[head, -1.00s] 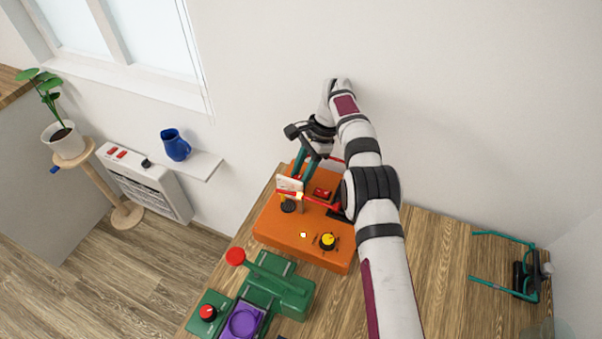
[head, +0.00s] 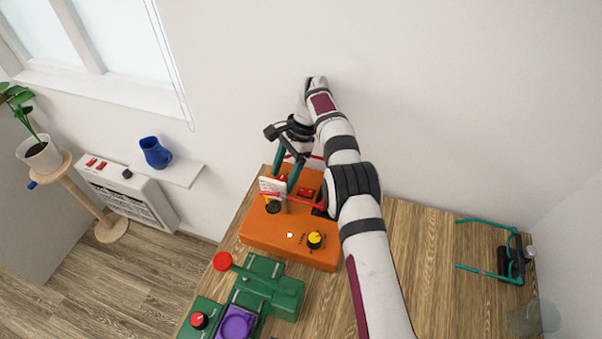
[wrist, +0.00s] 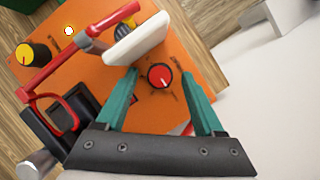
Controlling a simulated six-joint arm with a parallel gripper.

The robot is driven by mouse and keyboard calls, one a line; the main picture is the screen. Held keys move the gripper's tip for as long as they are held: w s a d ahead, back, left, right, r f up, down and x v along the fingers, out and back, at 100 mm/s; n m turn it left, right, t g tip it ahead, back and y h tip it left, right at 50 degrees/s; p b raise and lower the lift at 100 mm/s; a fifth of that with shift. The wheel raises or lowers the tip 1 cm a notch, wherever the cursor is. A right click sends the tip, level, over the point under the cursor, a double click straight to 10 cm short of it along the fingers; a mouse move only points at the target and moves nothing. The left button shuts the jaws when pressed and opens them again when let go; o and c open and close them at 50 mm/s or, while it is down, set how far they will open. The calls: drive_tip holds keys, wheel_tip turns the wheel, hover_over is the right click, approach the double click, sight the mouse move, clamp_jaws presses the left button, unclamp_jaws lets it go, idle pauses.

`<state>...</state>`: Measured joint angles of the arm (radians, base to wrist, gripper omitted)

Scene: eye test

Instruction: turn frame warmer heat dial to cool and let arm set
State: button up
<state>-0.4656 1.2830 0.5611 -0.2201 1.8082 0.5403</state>
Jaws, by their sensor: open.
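The orange box (head: 262,238), apparently the frame warmer, stands on the wooden bench. It has a yellow-capped dial (head: 315,240) at its front right, a black dial (head: 272,207) and a small lit dot (head: 290,235). The wrist view shows a red-topped dial (wrist: 160,76) with a white pointer mark. I cannot read labels or tell which dial sets heat. A red bar (wrist: 62,77) with a white plate (wrist: 140,42) stands over the box; the plate partly hides a dial. My gripper (head: 285,182) is open, its teal fingers on either side of the red-topped dial, apparently not touching it.
A green device (head: 275,290) with red knobs and a purple dish (head: 235,322) stands in front of the box. A teal-barred stand (head: 510,262) is at the bench's right. The bench between is clear. A wall rises close behind my arm.

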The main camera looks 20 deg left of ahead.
drive_tip(key=m, duration=0.2)
drive_tip(key=m+t+y, duration=0.1)
drive_tip(key=m, duration=0.2)
drive_tip(key=shift+s+d+r+t, duration=0.1)
drive_tip(key=shift+s+d+t, duration=0.1)
drive_tip(key=shift+t, duration=0.1)
drive_tip(key=m+t, duration=0.1)
drive_tip(key=m, duration=0.1)
drive_tip(key=m+y, duration=0.1)
drive_tip(key=m, duration=0.2)
drive_tip(key=shift+s+t, duration=0.2)
drive_tip(key=shift+t, duration=0.2)
drive_tip(key=s+v, duration=0.1)
drive_tip(key=v, duration=1.5)
drive_tip(key=s+d+r+n+h, duration=0.1)
drive_tip(key=s+d+r+n, duration=0.4)
drive_tip(key=s+d, duration=0.6)
drive_tip(key=shift+d+n, duration=0.4)
drive_tip(key=shift+d, duration=0.1)
drive_tip(key=shift+r, duration=0.1)
drive_tip(key=s+d+f+n+h, duration=0.1)
drive_tip(key=s+d+f+n, duration=0.1)
drive_tip(key=s, duration=0.7)
drive_tip(key=s+d+f+n, duration=0.2)
drive_tip(key=s+d+n, duration=0.2)
drive_tip(key=s, duration=0.6)
drive_tip(key=d, duration=0.2)
drive_tip(key=shift+d+f+n+h, duration=0.25)
drive_tip(key=shift+d+n+h, duration=0.05)
drive_tip(key=shift+h, duration=0.1)
